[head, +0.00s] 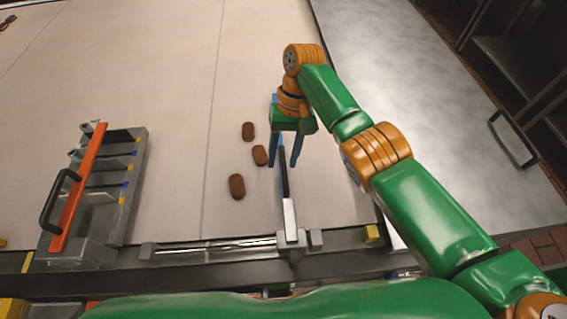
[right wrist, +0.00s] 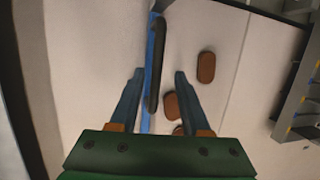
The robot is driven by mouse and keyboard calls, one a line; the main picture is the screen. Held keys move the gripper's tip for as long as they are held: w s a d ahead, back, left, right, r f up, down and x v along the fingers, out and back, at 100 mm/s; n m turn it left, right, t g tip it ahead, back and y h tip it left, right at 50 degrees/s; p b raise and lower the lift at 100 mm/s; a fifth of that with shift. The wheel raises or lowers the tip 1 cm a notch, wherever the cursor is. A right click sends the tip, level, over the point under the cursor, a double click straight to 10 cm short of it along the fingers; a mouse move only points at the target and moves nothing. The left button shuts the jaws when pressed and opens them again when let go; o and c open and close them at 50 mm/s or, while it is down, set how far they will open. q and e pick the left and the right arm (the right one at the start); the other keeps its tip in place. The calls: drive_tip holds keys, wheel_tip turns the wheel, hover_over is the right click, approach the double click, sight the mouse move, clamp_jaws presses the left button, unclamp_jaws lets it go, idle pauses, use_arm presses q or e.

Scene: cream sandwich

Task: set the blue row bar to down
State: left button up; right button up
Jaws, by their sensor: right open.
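The blue row bar (head: 280,139) shows as a thin blue strip with a black handle (head: 285,180), running away from a metal bracket (head: 291,238) at the table's near edge. In the right wrist view the bar (right wrist: 149,110) and its black handle (right wrist: 155,62) run nearly upright through the picture. My right gripper (head: 283,165) is open and empty, pointing down over the bar. Its two fingers also show in the right wrist view (right wrist: 159,72), one on each side of the handle, apart from it. I cannot tell the bar's height above the table. My left gripper is out of view.
Several brown biscuits (head: 237,186) lie on the pale table just left of the bar. A metal fixture (head: 127,200) with an orange bar (head: 72,205) and black handle stands at the left. A rail (head: 215,246) runs along the near edge.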

drive_tip(key=shift+r+b, duration=0.4)
drive_tip(key=shift+r, duration=0.3)
wheel_tip(320, 180, up, 3)
drive_tip(key=p, duration=0.3)
drive_tip(key=shift+s, duration=0.15)
drive_tip(key=p, duration=0.2)
drive_tip(key=s+r+p, duration=0.1)
drive_tip(key=shift+s+r+p, duration=0.15)
drive_tip(key=shift+s+p, duration=0.1)
drive_tip(key=shift+p, duration=0.15)
drive_tip(key=s+r, duration=0.6)
drive_tip(key=s, duration=0.6)
drive_tip(key=shift+s+a+r+b, duration=0.15)
drive_tip(key=shift+a+r+b, duration=0.15)
drive_tip(key=shift+a+b, duration=0.1)
